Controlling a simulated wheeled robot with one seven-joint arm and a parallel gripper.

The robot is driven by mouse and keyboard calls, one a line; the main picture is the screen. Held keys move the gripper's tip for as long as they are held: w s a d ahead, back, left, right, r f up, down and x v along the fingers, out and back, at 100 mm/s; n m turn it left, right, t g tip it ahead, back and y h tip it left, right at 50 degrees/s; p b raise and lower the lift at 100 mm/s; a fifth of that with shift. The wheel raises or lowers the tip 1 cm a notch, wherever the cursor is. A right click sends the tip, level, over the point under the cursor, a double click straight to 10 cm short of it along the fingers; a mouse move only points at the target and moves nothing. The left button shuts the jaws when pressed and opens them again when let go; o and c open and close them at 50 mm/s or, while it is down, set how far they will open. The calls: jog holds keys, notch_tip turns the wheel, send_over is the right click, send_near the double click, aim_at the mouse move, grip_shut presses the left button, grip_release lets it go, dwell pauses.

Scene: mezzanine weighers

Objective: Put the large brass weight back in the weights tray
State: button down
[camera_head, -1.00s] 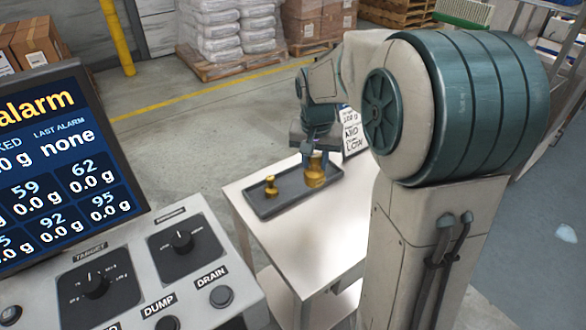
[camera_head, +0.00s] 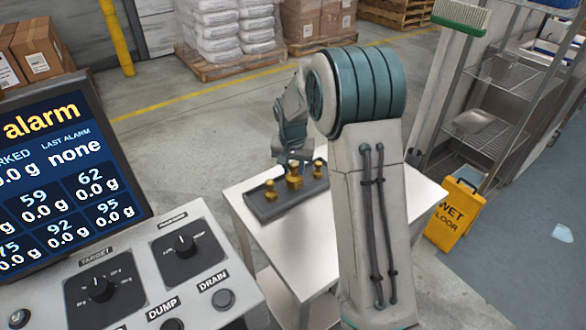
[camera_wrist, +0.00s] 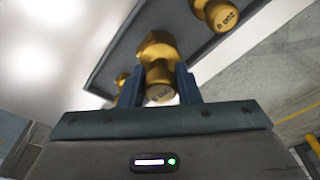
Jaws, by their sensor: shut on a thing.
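The dark grey weights tray (camera_head: 287,203) lies on a pale table. My gripper (camera_head: 294,163) is shut on the large brass weight (camera_head: 294,178), upright over the middle of the tray. I cannot tell whether its base touches the tray floor. In the wrist view the gripper's two blue fingers (camera_wrist: 158,88) clasp the large weight (camera_wrist: 158,52) from both sides. A smaller brass weight (camera_head: 270,191) stands to its left in the tray.
A control console (camera_head: 190,262) with a screen (camera_head: 65,170) stands at the left front. The pale table (camera_head: 290,250) has bare room in front of the tray. A yellow wet-floor sign (camera_head: 453,213) and wire shelves (camera_head: 485,130) stand at the right.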

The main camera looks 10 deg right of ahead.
aim_at(293, 182)
jog(key=shift+f, duration=0.65)
jog(key=shift+f, duration=0.2)
jog(key=c, duration=1.1)
grip_release()
jog(key=shift+r, duration=0.15)
notch_tip(293, 182, up, 12)
jog(key=s, duration=0.2)
jog(key=s+n, duration=0.1)
jog(key=s, duration=0.8)
jog(key=s+r+n+t, duration=0.1)
jog(key=s+n, duration=0.1)
jog(key=s, duration=0.8)
jog(key=s+r+n+b, duration=0.1)
jog(key=s, duration=0.9)
jog(key=shift+a+y, duration=0.15)
jog(key=shift+y, duration=0.25)
